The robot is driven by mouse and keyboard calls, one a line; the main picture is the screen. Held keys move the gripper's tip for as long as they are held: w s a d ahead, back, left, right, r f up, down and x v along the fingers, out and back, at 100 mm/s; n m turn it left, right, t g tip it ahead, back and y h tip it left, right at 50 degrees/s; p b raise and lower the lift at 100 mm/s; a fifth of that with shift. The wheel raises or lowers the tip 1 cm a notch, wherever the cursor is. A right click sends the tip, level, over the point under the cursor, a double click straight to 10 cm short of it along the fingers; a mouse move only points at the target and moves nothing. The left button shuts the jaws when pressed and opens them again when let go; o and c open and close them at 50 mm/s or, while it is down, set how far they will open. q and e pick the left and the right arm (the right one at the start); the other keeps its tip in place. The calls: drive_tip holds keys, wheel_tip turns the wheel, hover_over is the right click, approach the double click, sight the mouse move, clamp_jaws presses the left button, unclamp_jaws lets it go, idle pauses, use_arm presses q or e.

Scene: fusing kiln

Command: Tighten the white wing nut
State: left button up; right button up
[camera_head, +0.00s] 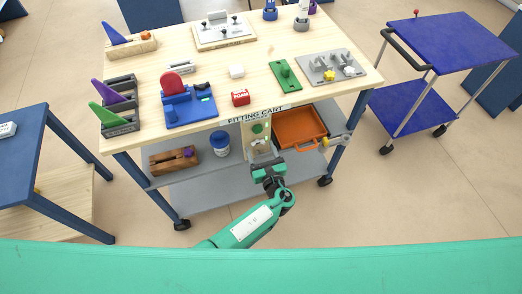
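A small white wing-nut-like piece (349,71) sits next to a yellow one (329,75) on a grey plate (318,62) at the right of the cart top. A pale part lies lower on this panel, too small to identify. My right gripper is out of view.
The wooden cart top (215,70) carries a blue fixture (188,108), a red block (240,97) and a green plate (286,75). The lower shelf holds an orange tray (299,143), a blue jar (219,144) and a wooden box (160,160). A blue trolley (460,38) stands right.

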use_arm(q)
drive_tip(key=b+v, duration=0.1)
drive_tip(key=v, duration=1.2)
drive_tip(key=shift+s, duration=0.35)
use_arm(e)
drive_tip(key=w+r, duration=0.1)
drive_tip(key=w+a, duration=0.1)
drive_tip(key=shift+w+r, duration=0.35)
use_arm(q)
drive_tip(key=shift+d, duration=0.15)
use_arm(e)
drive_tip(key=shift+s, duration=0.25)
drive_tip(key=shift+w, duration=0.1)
